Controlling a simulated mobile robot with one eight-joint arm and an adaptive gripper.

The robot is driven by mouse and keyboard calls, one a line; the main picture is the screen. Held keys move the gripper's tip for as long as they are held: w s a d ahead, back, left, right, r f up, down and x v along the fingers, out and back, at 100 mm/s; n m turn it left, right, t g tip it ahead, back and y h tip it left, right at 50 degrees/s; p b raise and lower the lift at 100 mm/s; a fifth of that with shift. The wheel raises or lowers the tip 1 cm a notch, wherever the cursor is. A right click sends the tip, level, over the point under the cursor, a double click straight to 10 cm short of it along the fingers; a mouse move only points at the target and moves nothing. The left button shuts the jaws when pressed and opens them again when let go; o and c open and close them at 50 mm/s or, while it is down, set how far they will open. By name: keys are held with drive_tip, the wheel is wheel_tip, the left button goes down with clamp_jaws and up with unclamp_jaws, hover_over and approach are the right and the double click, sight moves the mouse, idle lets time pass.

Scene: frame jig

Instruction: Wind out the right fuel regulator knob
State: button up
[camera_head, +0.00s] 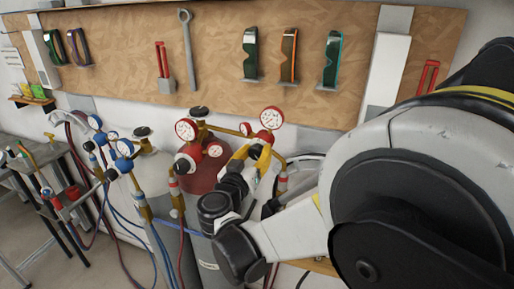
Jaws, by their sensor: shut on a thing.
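The right fuel regulator has a red-rimmed gauge (271,118) and sits right of the picture's middle, above the cylinders. Its red knob (263,135) is mostly hidden by my gripper (260,148). My gripper has yellow-marked fingers and reaches up from below, shut on the knob. How the fingers sit around the knob is too small to tell. Another red regulator (186,130), with several red-rimmed dials, stands to the left of my gripper, apart from it.
Blue regulators (124,148) with hoses stand at left. A red-topped cylinder (205,178) is close behind my wrist. A metal cart (60,175) stands far left. My arm covers the right side.

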drive_tip(key=shift+n, duration=0.3)
drive_tip(key=n, duration=0.3)
drive_tip(key=shift+f+b, duration=0.1)
drive_tip(key=shift+b, duration=0.3)
drive_tip(key=n, duration=0.3)
drive_tip(key=shift+n+b, duration=0.3)
drive_tip(key=n, duration=0.6)
drive_tip(key=shift+b, duration=0.4)
drive_tip(key=n, duration=0.6)
drive_tip(key=shift+n+b, duration=0.3)
drive_tip(key=n, duration=0.6)
drive_tip(key=shift+n, duration=0.3)
drive_tip(key=o, duration=1.2)
